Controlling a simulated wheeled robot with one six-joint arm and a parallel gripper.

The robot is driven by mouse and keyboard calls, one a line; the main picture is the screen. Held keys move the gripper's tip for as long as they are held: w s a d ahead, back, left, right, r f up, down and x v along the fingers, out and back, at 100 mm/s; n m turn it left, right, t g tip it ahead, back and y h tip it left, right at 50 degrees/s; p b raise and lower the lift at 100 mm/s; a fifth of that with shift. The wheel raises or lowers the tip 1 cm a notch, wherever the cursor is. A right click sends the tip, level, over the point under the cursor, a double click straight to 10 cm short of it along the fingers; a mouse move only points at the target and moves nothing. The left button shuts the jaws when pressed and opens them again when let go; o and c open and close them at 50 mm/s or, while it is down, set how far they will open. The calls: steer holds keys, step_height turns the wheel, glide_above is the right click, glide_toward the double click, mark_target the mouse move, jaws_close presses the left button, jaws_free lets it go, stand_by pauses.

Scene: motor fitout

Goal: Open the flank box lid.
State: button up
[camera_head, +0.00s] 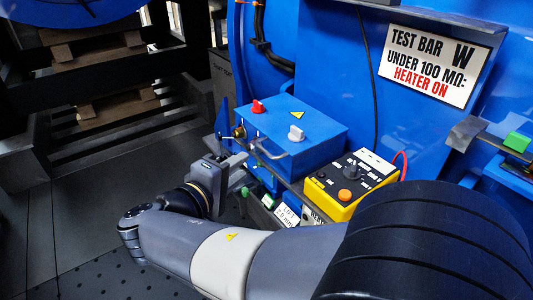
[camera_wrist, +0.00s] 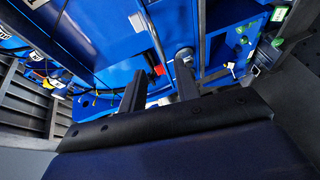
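The flank box (camera_head: 309,127) is a blue box with a yellow warning triangle, a red knob (camera_head: 258,106) and a white knob (camera_head: 296,133) on its top. A grey bar handle (camera_head: 268,150) is on its near side. The lid looks closed, though its seam is hard to make out. My gripper (camera_head: 246,172) is just in front of and below the near side, apart from the handle as far as I can tell. In the wrist view, the two fingers (camera_wrist: 160,88) stand apart with nothing held between them, facing blue surfaces.
A yellow meter box (camera_head: 347,185) with an orange knob and red lead stands right of the flank box. A white label card (camera_head: 287,215) hangs below. A large sign (camera_head: 432,64) is on the blue wall behind. Dark floor (camera_head: 85,220) is open at left.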

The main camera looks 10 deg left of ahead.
mark_target(263, 151)
steer(key=b+x, duration=0.1)
steer(key=x, duration=0.9)
steer(key=shift+w+d, duration=0.15)
steer(key=shift+d, duration=0.05)
jaws_close()
